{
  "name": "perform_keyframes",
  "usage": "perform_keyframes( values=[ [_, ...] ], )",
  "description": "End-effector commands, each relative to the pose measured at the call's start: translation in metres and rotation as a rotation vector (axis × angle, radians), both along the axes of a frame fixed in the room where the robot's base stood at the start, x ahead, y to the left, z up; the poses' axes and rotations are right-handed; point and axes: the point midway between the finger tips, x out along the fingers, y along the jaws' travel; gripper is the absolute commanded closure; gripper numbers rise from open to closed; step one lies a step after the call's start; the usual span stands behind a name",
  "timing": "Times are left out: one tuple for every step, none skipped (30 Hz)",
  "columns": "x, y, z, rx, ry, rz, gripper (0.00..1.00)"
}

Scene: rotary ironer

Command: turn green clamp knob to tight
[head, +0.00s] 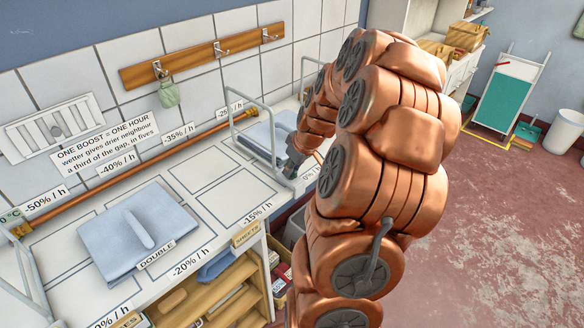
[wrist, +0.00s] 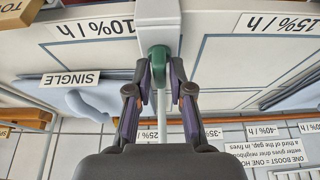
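The green clamp knob (wrist: 158,62) sits at the end of a white bar in the wrist view, at the top middle. My gripper (wrist: 160,70) has one fingertip on each side of the knob, and both tips appear to touch it. In the head view my gripper (head: 292,165) is at the near foot of a grey rail frame on the worktop. The knob is hidden there behind my arm. No tight or loose marking is visible near the knob.
A blue folded cloth labelled SINGLE (wrist: 95,98) lies beside the knob. Another cloth labelled DOUBLE (head: 138,228) lies on the white worktop (head: 232,200). The rail frame (head: 252,115) stands close to my gripper. A copper pipe (head: 120,165) runs along the tiled wall.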

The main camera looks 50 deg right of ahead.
Motion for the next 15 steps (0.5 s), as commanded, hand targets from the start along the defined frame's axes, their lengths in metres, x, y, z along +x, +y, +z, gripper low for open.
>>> perform_keyframes(
  values=[
    [0.0, 0.0, 0.0001, 0.0, 0.0, 0.0, 0.88],
    [0.0, 0.0, 0.0001, 0.0, 0.0, 0.0, 0.91],
    [0.0, 0.0, 0.0001, 0.0, 0.0, 0.0, 0.95],
    [0.0, 0.0, 0.0001, 0.0, 0.0, 0.0, 0.98],
    [0.0, 0.0, 0.0001, 0.0, 0.0, 0.0, 1.0],
    [0.0, 0.0, 0.0001, 0.0, 0.0, 0.0, 1.0],
    [0.0, 0.0, 0.0001, 0.0, 0.0, 0.0, 1.0],
    [0.0, 0.0, 0.0001, 0.0, 0.0, 0.0, 1.0],
    [-0.0001, 0.0001, 0.0001, 0.0, 0.0, 0.0, 1.0],
    [-0.0001, 0.0001, 0.0001, 0.0, 0.0, 0.0, 1.0],
    [0.0, 0.0, 0.0001, 0.0, 0.0, 0.0, 1.0],
    [-0.0001, 0.0001, 0.0, 0.0, 0.0, 0.0, 1.0],
    [-0.0001, 0.0001, 0.0, 0.0, 0.0, -0.001, 1.0],
    [-0.0001, 0.0001, -0.0001, 0.0, 0.0, -0.002, 1.0],
    [-0.0001, 0.0001, -0.0004, 0.0, 0.0, -0.004, 1.0]
  ],
)
